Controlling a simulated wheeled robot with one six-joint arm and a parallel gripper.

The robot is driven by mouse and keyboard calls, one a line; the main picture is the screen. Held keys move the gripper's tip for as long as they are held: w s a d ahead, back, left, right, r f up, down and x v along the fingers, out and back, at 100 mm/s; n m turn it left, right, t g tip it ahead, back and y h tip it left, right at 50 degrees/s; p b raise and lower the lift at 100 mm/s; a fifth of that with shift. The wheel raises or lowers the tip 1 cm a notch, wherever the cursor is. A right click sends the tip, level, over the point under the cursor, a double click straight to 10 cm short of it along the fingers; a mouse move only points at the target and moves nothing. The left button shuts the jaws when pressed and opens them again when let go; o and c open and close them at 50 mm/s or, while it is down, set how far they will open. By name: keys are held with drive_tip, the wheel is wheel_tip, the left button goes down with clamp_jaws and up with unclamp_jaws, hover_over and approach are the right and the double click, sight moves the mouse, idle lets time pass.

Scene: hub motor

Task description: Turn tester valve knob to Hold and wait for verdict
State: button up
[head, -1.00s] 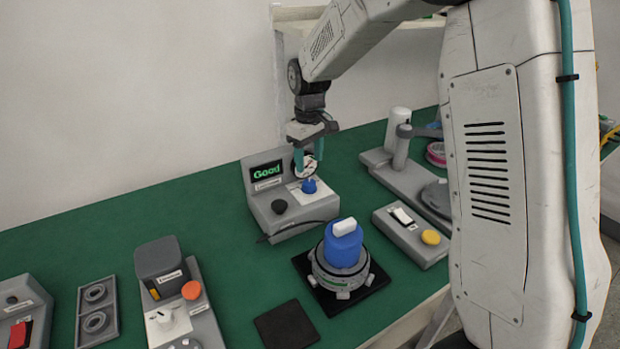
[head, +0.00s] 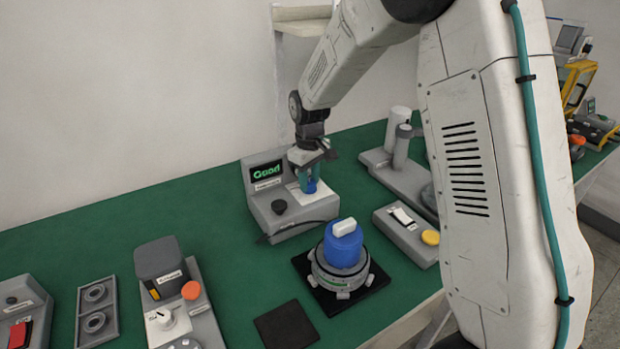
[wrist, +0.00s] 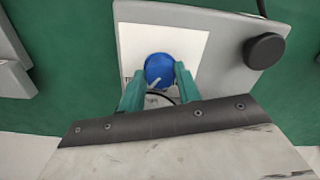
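The grey tester (head: 285,222) stands on the green bench, and its screen (head: 268,172) reads "Good" in green. Its blue valve knob (head: 310,186) sits on a white plate at the tester's right side. My gripper (head: 308,182) points down over this knob, with its teal fingers on either side of it. In the wrist view the blue knob (wrist: 158,69), with a pale pointer mark, lies between and just beyond my fingertips (wrist: 157,85). The fingers are apart; whether they touch the knob I cannot tell. The plate's labels are too hidden to read.
A black knob (head: 279,207) is on the tester's left front. A blue-topped hub motor (head: 342,250) sits on a black pad in front, with a cable running to the tester. A switch box (head: 408,235) stands right. A dark square mat (head: 286,326) lies in front.

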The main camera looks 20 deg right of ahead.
sight(309, 182)
drive_tip(key=shift+m, duration=1.5)
drive_tip(key=o, duration=1)
wheel_tip(309, 182, up, 8)
drive_tip(key=shift+f, duration=0.1)
